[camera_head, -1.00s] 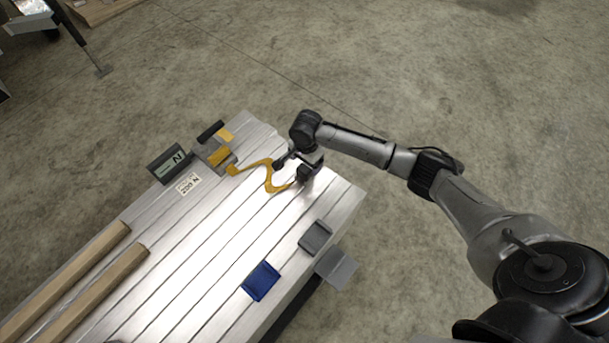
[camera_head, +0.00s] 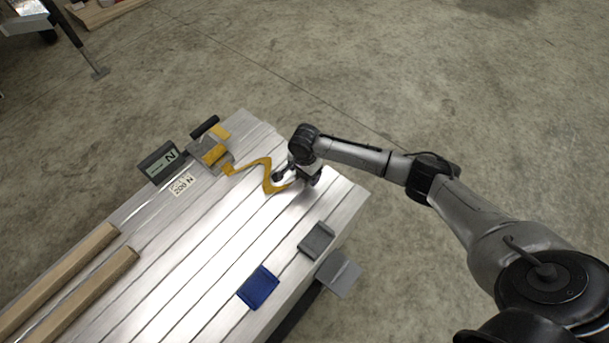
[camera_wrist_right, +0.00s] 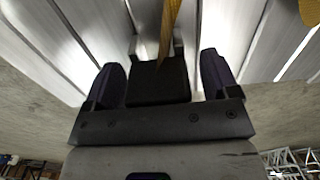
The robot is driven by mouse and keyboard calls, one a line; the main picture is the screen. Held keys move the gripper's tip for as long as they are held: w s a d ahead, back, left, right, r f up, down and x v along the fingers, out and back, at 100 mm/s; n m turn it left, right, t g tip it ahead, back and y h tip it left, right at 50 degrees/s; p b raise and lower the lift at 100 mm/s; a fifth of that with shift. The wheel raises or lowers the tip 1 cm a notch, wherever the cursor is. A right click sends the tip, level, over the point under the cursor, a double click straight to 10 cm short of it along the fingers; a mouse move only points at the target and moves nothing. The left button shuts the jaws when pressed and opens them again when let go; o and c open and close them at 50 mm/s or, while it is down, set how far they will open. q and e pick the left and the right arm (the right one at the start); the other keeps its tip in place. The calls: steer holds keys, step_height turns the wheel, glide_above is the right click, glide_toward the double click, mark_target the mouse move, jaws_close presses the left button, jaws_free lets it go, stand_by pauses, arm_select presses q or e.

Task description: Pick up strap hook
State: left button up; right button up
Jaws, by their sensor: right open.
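The yellow strap (camera_head: 266,174) lies in a zigzag on the aluminium trailer deck (camera_head: 190,240), running from the ratchet device (camera_head: 214,155) to my right gripper (camera_head: 297,180). The strap's near end is hidden under the gripper in the head view. In the right wrist view the strap (camera_wrist_right: 171,25) runs down to a dark block with grey metal sides, apparently the strap hook (camera_wrist_right: 158,84). The hook sits between the two open fingers of my right gripper (camera_wrist_right: 160,80), with gaps showing on both sides. My left gripper is not in view.
A display box (camera_head: 161,162) and a "200 N" label (camera_head: 182,185) are near the ratchet. Two wooden beams (camera_head: 85,285) lie at the lower left. A blue plate (camera_head: 258,287) and a grey plate (camera_head: 316,240) are at the deck's right edge. The mid-deck is clear.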

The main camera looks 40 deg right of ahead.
steer(key=shift+f, duration=0.2)
steer(key=c, duration=1.1)
steer(key=shift+r, duration=0.1)
